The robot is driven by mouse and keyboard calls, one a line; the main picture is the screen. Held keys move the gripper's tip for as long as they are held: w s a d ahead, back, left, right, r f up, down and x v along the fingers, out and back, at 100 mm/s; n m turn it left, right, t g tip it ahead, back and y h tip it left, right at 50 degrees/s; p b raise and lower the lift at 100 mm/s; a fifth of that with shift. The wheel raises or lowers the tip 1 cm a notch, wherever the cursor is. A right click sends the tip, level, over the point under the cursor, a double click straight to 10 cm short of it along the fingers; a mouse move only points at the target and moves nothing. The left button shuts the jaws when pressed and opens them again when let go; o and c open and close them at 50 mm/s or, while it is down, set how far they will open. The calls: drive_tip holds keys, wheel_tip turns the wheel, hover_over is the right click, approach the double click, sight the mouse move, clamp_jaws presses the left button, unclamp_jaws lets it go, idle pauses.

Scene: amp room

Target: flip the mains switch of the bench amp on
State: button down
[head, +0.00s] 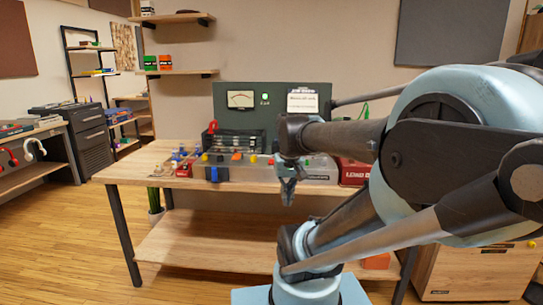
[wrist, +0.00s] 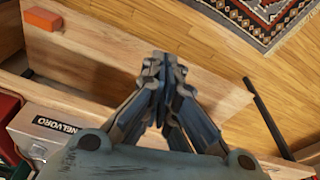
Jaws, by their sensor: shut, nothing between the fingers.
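On the wooden bench (head: 135,172) stands a dark green panel unit (head: 232,118) with a meter and a lit green indicator. In front of it is a low silver chassis (head: 322,179) with coloured parts along its top. I cannot tell which is the bench amp, and no mains switch can be made out. My gripper (head: 288,194) hangs pointing down in front of the silver chassis. In the wrist view my gripper (wrist: 162,62) is shut and empty, over the bench's front edge and lower shelf. A silver box labelled NELVORO (wrist: 40,138) lies at the left there.
A red box (head: 353,171) sits right of the silver chassis, partly behind my arm. Small coloured parts (head: 180,158) lie on the bench's left. An orange block (wrist: 42,19) rests on the lower shelf. Open floor (head: 70,235) lies left of the bench.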

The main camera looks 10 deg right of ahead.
drive_tip(key=w+r+m, duration=0.1)
drive_tip(key=w+r, duration=1)
drive_tip(key=w, duration=0.3)
wheel_tip(320, 180, up, 6)
drive_tip(key=m, duration=0.2)
hover_over(271, 162)
drive_tip(key=w, duration=0.1)
drive_tip(key=shift+w+d+r+g, duration=0.1)
drive_tip(key=shift+w+d+g, duration=0.1)
drive_tip(key=shift+d+g, duration=0.1)
drive_tip(key=f, duration=0.4)
drive_tip(key=w+f, duration=0.1)
drive_tip(key=f, duration=0.9)
drive_tip(key=shift+w+d, duration=0.2)
drive_tip(key=shift+w, duration=0.05)
drive_tip(key=shift+d, duration=0.2)
